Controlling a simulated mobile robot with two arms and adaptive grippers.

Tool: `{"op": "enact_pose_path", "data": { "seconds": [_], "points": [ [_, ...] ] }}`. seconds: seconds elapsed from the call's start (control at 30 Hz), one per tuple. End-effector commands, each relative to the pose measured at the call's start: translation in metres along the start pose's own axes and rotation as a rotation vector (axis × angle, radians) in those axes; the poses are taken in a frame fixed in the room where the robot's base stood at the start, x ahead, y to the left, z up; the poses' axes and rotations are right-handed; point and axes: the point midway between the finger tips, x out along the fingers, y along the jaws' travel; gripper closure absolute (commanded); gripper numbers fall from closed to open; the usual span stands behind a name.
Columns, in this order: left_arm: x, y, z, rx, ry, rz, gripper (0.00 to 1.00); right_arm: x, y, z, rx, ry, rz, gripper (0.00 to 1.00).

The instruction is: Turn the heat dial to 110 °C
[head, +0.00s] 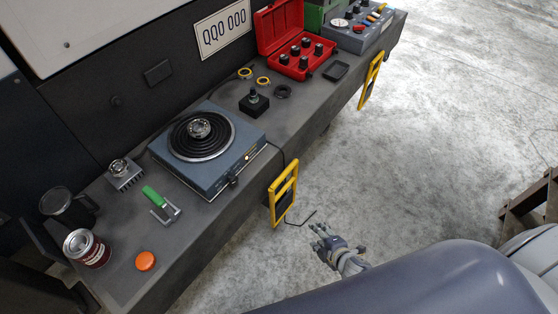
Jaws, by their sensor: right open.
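The blue hot plate (215,180) stands on the grey bench with black coil rings on top. A round metal bearing part (200,128) sits at the middle of the coil. The heat dial (233,181) is a small dark knob on the hot plate's front side, near its front corner. Its scale and pointer are too small to read. My right gripper (320,232) is open and empty over the floor, in front of the bench and apart from the dial. My left gripper is out of view.
A green-handled tool (155,198), a can (87,248) and an orange cap (145,261) are left of the hot plate. A black post block (254,103) and an open red case (300,55) are right. Yellow handles (284,194) stick out from the bench front.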

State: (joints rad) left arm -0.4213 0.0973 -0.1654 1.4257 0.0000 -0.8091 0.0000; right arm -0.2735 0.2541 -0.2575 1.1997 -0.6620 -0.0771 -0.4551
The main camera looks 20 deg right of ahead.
Motion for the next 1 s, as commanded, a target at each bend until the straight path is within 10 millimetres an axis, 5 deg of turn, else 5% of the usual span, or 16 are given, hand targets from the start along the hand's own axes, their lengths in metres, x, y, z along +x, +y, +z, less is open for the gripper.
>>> {"op": "enact_pose_path", "data": {
  "seconds": [0.17, 0.5, 0.73, 1.0],
  "points": [
    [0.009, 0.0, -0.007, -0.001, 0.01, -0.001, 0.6, 0.014, 0.016, -0.004, -0.111, 0.024, 0.053, 0.53],
    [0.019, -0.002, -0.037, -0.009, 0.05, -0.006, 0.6, 0.038, 0.107, -0.053, -0.807, 0.095, 0.388, 0.53],
    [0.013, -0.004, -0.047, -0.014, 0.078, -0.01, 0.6, 0.019, 0.146, -0.106, -1.285, 0.065, 0.66, 0.53],
    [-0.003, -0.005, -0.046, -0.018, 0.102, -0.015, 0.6, -0.021, 0.162, -0.159, -1.705, -0.04, 0.941, 0.53]
  ]
}}
